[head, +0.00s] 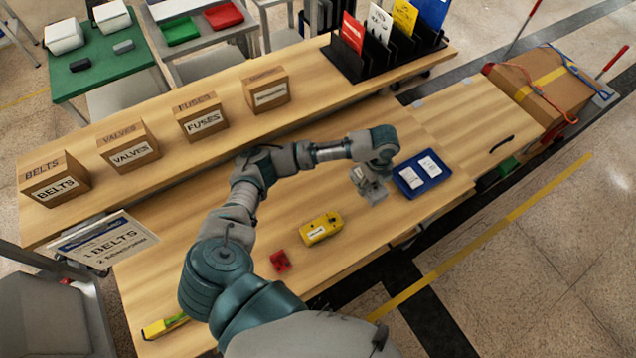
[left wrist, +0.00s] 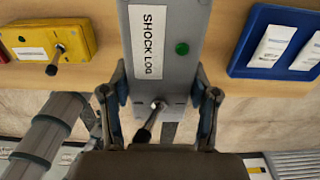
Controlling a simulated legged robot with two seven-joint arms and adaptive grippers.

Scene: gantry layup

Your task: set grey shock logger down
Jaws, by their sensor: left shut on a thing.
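The grey shock logger (head: 374,193) is in my left gripper (head: 366,178), over the wooden bench (head: 400,225) just left of the blue tray. In the left wrist view the logger (left wrist: 182,75) shows a white "SHOCK LOG" label and a green dot. The fingers of my left gripper (left wrist: 163,103) close on its two sides near its lower end. I cannot tell whether its underside touches the bench. My right gripper is not in view.
A blue tray (head: 434,184) with two white cards lies right of the logger. A yellow device (head: 320,229) and a red block (head: 281,261) lie nearer on the bench. Several labelled cartons and a black file rack (head: 390,60) stand on the rear shelf.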

